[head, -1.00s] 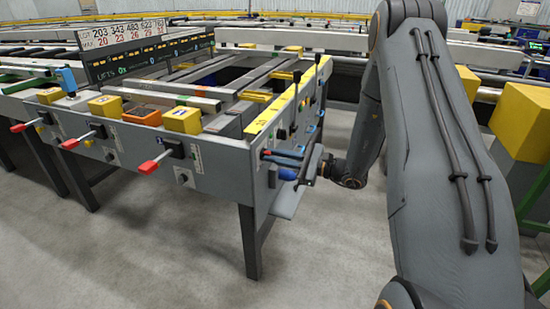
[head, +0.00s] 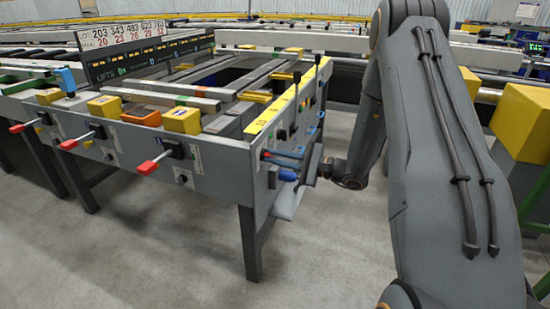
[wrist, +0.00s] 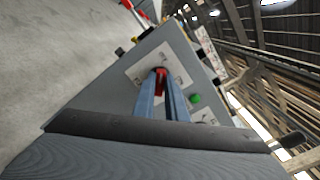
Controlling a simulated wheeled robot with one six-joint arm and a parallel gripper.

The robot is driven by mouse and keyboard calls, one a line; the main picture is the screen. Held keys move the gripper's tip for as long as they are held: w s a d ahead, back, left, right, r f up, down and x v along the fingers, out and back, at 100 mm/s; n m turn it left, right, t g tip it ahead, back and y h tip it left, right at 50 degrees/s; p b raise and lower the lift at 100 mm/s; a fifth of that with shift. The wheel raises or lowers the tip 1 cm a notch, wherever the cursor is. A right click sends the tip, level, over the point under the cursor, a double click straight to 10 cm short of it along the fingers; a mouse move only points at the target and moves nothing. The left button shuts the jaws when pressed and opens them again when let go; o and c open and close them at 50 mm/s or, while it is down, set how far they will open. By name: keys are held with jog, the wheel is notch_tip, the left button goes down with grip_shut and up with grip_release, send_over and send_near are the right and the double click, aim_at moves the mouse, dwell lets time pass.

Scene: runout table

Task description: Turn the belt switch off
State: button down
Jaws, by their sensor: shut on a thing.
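The belt switch (wrist: 160,71) shows in the wrist view as a small red handle on a pale label plate on the grey end panel. My gripper (wrist: 161,82) has its two blue-grey fingers on either side of the handle and is shut on it. The fingers cover part of the handle, so its exact angle is hard to read.
A green button (wrist: 195,98) sits close beside the fingers. Red-tipped levers (head: 148,167) stick out of the table's front (head: 215,170). Yellow blocks (head: 182,120) stand on top. The floor (head: 150,255) in front is clear.

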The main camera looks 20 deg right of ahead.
jog(key=c, duration=1.8)
grip_release()
jog(key=v, duration=0.8)
